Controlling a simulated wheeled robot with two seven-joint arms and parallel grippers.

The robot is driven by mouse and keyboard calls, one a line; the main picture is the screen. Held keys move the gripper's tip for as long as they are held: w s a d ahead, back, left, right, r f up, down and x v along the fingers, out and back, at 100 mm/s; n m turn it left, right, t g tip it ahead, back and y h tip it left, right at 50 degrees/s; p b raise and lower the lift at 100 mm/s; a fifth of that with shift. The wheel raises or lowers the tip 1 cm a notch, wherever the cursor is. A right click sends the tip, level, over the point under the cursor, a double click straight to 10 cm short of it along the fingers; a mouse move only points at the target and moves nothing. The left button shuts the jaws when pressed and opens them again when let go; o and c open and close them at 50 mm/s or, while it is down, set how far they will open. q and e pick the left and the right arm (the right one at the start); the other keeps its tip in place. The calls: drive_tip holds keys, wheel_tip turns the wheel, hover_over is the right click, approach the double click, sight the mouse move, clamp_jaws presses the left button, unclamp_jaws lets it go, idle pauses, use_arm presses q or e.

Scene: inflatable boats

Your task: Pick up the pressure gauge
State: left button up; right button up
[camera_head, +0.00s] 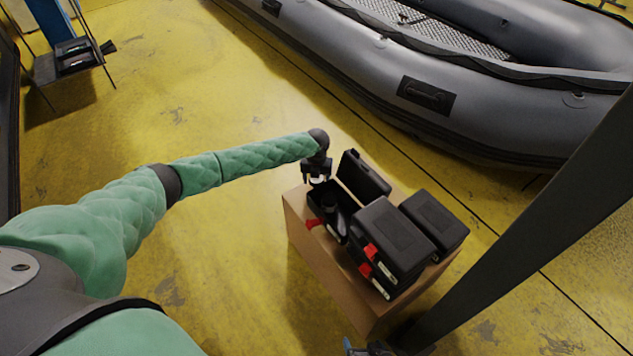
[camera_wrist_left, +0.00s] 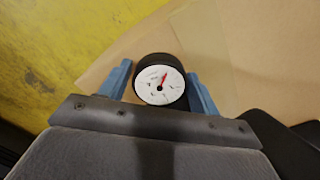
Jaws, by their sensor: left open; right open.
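The pressure gauge (camera_wrist_left: 160,84) shows in the left wrist view, with a round white dial, a red needle and a black rim. It lies between the two blue fingers of my left gripper (camera_wrist_left: 158,88), which are open with a small gap on each side. In the head view my left gripper (camera_head: 316,181) points down over the left back corner of the cardboard box (camera_head: 318,252), beside the open black case. The gauge is too small to make out surely there. My right gripper (camera_head: 362,348) is only partly in view at the bottom edge, away from the gauge.
On the box stand an open black case (camera_head: 364,176) with red latches and closed black cases (camera_head: 392,234) (camera_head: 434,222). A grey inflatable boat (camera_head: 440,105) lies behind. A rack (camera_head: 75,62) stands far left. The yellow floor left of the box is clear.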

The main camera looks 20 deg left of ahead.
use_arm(q)
drive_tip(key=shift+f, duration=0.15)
drive_tip(key=shift+c, duration=0.4)
drive_tip(key=c, duration=0.7)
